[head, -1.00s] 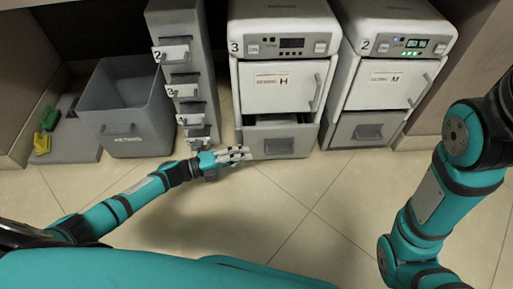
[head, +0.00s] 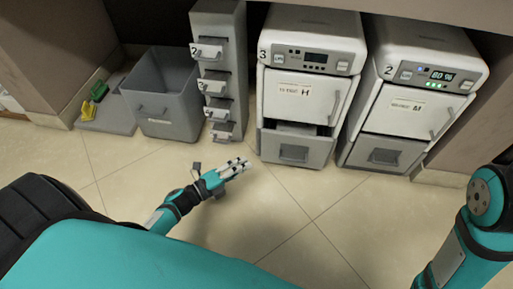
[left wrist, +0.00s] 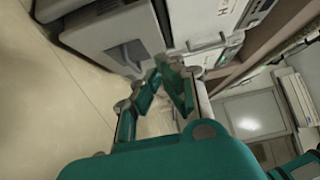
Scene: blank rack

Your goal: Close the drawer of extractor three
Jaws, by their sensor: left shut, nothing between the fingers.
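Extractor three (head: 311,50) is a white unit marked 3, with a door labelled H. Its grey drawer (head: 295,150) is at the bottom; a dark gap with a pale shape inside shows above its front, so it looks slightly pulled out. A grey drawer front with a handle, apparently the same drawer (left wrist: 117,45), shows at the upper left in the left wrist view. My left gripper (head: 236,168) is shut and empty, in front of and left of the drawer, apart from it; its fingers also show in the left wrist view (left wrist: 163,78). My right gripper is out of view.
Extractor two (head: 425,62) stands to the right with its lower drawer flush. A narrow rack with numbered drawers (head: 218,68) and an open grey bin (head: 172,122) stand to the left. The tiled floor in front is clear.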

